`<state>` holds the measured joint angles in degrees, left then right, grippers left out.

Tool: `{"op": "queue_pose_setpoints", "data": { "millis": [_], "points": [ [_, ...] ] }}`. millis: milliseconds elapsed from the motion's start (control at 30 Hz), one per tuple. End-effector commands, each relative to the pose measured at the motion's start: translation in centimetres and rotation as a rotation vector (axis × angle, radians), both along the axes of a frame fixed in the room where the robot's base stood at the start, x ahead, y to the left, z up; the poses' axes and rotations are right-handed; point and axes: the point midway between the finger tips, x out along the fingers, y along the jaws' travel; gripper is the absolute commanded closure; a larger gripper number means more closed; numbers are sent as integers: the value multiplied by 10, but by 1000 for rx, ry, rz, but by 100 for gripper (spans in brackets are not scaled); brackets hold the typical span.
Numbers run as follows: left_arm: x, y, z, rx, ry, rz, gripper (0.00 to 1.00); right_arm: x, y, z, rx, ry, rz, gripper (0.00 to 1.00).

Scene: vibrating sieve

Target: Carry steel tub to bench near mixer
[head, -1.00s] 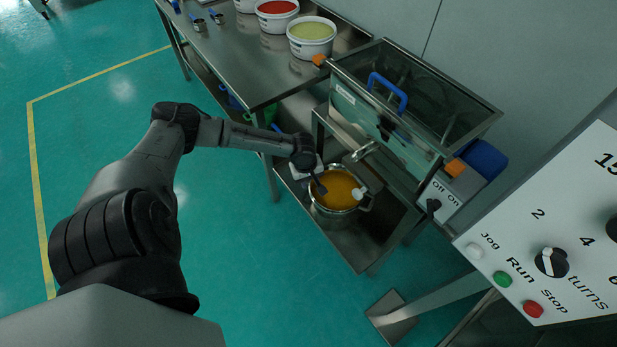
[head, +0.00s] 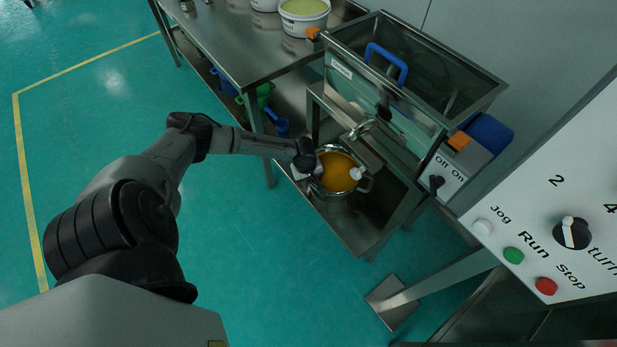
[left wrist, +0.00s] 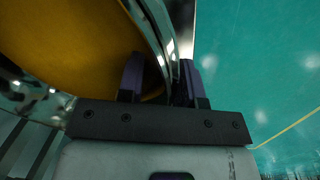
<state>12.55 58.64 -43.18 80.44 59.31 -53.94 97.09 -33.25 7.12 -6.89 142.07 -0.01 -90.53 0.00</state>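The steel tub (head: 345,192), a round pot with yellow-orange contents, stands on the low shelf of the sieve stand. A side handle shows on its right. A small white thing sits at its right rim. My left gripper (head: 316,178) is at the tub's left rim. In the left wrist view the tub's wall (left wrist: 150,25) passes between the two fingers of my left gripper (left wrist: 160,80), one inside the tub and one outside. Whether both fingers press on the wall is unclear. My right gripper is not in view. The mixer is not clearly identifiable.
The sieve box (head: 410,75) with a blue handle stands above and right of the tub. A steel bench (head: 235,55) with white buckets is at upper left, with jugs below. A control panel (head: 560,220) is at the right. Green floor is open at left.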

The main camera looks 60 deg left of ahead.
Motion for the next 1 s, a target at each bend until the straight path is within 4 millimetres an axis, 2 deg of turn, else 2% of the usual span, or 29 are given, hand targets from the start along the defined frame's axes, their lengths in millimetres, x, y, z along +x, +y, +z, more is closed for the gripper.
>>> {"op": "queue_pose_setpoints", "data": {
  "millis": [267,633,1000],
  "points": [
    [0,0,0,0,0,0,67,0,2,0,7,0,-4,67],
    [0,0,0,0,0,0,100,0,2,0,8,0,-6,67],
    [0,0,0,0,1,0,100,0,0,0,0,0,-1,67]
  ]
}}
